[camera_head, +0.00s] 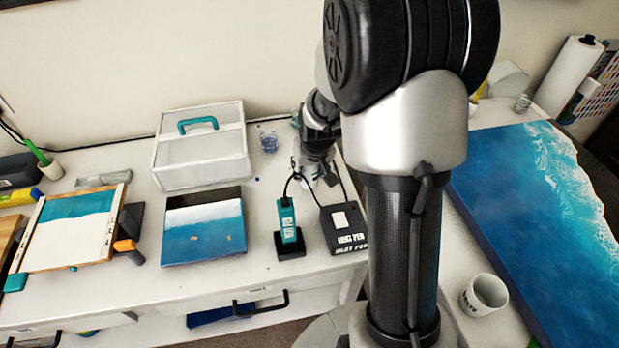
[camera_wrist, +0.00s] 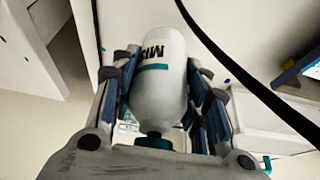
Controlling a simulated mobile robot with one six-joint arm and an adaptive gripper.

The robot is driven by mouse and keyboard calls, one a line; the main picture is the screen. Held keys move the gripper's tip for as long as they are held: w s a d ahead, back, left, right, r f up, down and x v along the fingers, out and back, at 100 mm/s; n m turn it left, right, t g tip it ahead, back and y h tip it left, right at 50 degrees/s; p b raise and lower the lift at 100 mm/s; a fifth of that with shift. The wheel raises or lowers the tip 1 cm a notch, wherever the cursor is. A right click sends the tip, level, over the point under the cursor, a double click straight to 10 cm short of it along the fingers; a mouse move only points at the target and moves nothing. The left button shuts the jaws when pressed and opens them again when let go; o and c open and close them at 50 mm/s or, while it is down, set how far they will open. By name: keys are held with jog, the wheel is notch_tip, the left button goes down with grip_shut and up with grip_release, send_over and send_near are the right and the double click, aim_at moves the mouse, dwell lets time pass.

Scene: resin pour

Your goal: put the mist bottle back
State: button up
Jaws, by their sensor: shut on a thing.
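The mist bottle (camera_wrist: 160,100) is white with a teal band, dark lettering reading "MIS" and a teal top. In the wrist view it sits between both fingers of my gripper (camera_wrist: 160,92), which is shut on it. In the head view my gripper (camera_head: 318,158) is over the back of the workbench, right of the white case and behind the heat pen box. There the bottle is mostly hidden by my arm and gripper, and I cannot tell whether it touches the bench.
A white case with a teal handle (camera_head: 198,150), a small blue cup (camera_head: 268,140), a teal heat pen in its stand (camera_head: 288,228) and a black heat pen box (camera_head: 343,226) stand nearby. Black cables cross close to my gripper. A large blue resin panel (camera_head: 530,200) lies right.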

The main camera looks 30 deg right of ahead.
aim_at(309, 176)
jog(key=shift+f+b, duration=0.4)
jog(key=shift+f, duration=1.2)
jog(key=shift+f, duration=0.25)
jog(key=o, duration=1.3)
jog(key=shift+o, duration=0.2)
jog(key=shift+r, duration=0.2)
